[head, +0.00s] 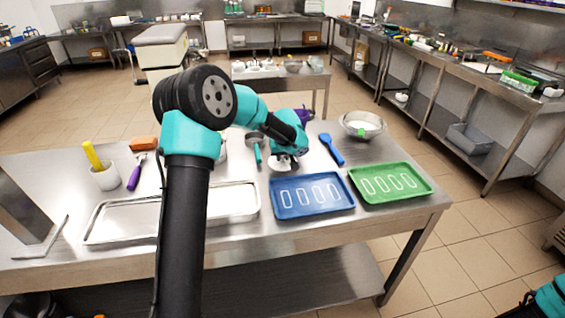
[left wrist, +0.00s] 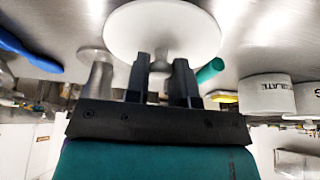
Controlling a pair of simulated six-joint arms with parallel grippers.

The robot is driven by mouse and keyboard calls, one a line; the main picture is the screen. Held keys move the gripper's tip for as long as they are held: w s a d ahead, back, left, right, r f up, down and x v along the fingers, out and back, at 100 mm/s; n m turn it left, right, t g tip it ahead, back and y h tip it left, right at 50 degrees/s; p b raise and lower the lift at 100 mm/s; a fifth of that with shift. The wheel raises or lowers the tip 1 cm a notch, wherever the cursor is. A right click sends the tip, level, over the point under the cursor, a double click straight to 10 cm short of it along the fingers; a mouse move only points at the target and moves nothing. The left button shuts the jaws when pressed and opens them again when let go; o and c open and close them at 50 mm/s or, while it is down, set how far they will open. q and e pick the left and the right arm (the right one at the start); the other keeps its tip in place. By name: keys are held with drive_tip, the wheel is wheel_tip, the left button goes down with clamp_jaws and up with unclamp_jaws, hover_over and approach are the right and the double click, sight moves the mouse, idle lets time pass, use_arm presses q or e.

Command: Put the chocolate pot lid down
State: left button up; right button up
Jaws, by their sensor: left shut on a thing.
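The white round lid (left wrist: 163,28) is in my left gripper (left wrist: 162,85), whose fingers are closed on its knob. In the head view the lid (head: 280,164) shows under the left gripper (head: 287,157), over the steel table behind the blue tray. Whether it touches the tabletop I cannot tell. A white pot lettered like "CHOCOLATE" (left wrist: 266,96) stands to the right in the left wrist view. In the head view my left arm mostly hides the pots. My right gripper is out of view; only a part of that arm shows at the lower right.
A blue tray (head: 275,209) and a green tray (head: 418,194) lie in front. A metal tray (head: 228,211) lies left.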

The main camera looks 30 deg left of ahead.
sight(283, 159)
use_arm(q)
drive_tip(key=shift+w+a, duration=0.2)
drive_tip(key=shift+w, duration=0.15)
drive_tip(key=shift+f, duration=1.8)
drive_tip(key=shift+s+f, duration=0.1)
drive_tip(key=o, duration=0.9)
drive_tip(key=v, duration=1.2)
drive_tip(key=shift+d, duration=0.1)
